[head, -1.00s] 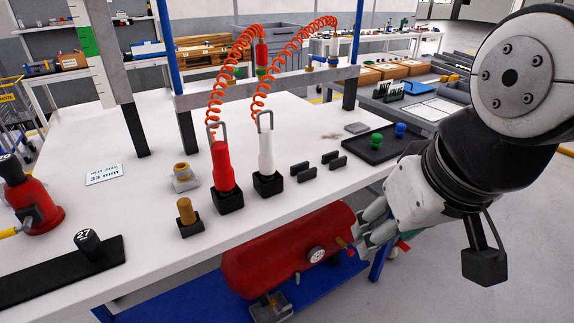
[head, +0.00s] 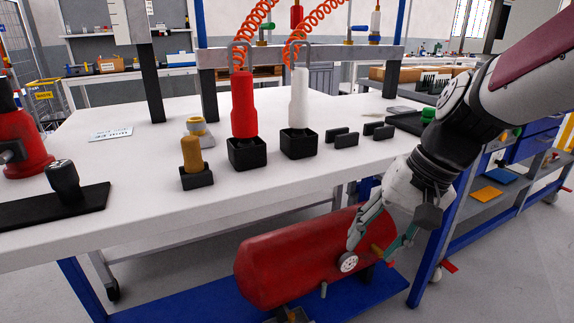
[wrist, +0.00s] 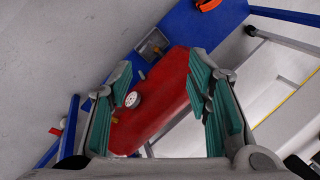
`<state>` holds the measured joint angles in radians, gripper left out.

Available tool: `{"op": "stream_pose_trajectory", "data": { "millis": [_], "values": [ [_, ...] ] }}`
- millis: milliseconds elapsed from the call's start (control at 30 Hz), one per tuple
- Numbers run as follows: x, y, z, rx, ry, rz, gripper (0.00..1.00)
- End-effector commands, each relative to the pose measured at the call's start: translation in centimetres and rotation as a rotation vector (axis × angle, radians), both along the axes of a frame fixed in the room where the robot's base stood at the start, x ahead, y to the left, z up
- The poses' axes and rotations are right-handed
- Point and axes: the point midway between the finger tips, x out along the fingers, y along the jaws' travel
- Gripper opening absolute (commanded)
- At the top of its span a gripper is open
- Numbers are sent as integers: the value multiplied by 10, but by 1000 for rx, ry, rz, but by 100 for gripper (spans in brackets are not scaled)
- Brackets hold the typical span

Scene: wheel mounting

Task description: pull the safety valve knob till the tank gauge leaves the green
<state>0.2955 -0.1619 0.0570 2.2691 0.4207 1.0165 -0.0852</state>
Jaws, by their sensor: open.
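The red tank (head: 290,265) lies on the blue shelf below the table. Its round white gauge (head: 348,262) is at the tank's right end and also shows in the wrist view (wrist: 133,99). The needle and green zone are too small to read. A small brass-yellow fitting (head: 377,250) stands right of the gauge; I cannot tell whether it is the safety valve knob. My gripper (head: 369,250) is open and empty, its fingers beside the tank's right end. In the wrist view the tank (wrist: 165,95) shows between the spread fingers (wrist: 163,75).
The white table top (head: 120,205) overhangs the tank, and a blue table leg (head: 436,245) stands just right of my gripper. The blue shelf (head: 190,298) lies underneath. Red and white tools stand in black holders on the table.

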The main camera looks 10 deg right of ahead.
Motion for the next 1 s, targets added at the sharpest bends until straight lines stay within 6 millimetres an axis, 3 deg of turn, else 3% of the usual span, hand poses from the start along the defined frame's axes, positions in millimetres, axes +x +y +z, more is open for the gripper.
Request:
{"op": "stream_pose_trajectory", "data": {
  "millis": [33,267,467,700,1000],
  "values": [
    [12,-4,-13,50,38,-38,45],
    [63,-22,-53,293,154,-208,45],
    [105,-49,-94,521,222,-373,45],
    [148,-96,-152,806,258,-589,45],
    [178,-171,-240,1164,224,-896,45]
  ]
}}
